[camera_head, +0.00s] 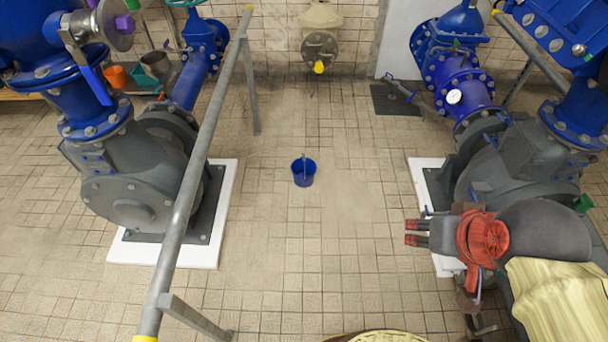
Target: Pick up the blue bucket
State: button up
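The blue bucket (303,174) stands upright on the tiled floor near the middle of the view. A thin grey handle shows across its opening. My gripper (408,232) is at the right, to the right of the bucket and nearer to me, clearly apart from it. The red and grey parts behind the fingers are mine.
A grey railing (203,160) runs along the left, before a grey pump (130,185) on a white plinth. Another pump (520,160) stands at right. Orange and green buckets (153,67) sit at the back left. A dark mat (396,100) lies at the back. Floor around the blue bucket is clear.

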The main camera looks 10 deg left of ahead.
aim_at(303, 169)
jog(key=u, duration=0.45)
jog(key=i+u, duration=0.15)
jog(key=u, duration=0.3)
jog(key=l+u, duration=0.1)
jog(key=u, duration=0.35)
jog(key=i+l+u, duration=0.2)
jog(key=l, duration=0.15)
jog(key=i+l+u, duration=0.15)
jog(key=l, duration=0.2)
jog(key=i+l+u, duration=0.2)
jog(key=l, duration=0.15)
jog(key=i+l+u, duration=0.2)
jog(key=l, duration=0.2)
jog(key=l+u, duration=0.15)
jog(key=l, duration=0.25)
jog(key=i+l+u, duration=0.2)
jog(key=l, duration=1.15)
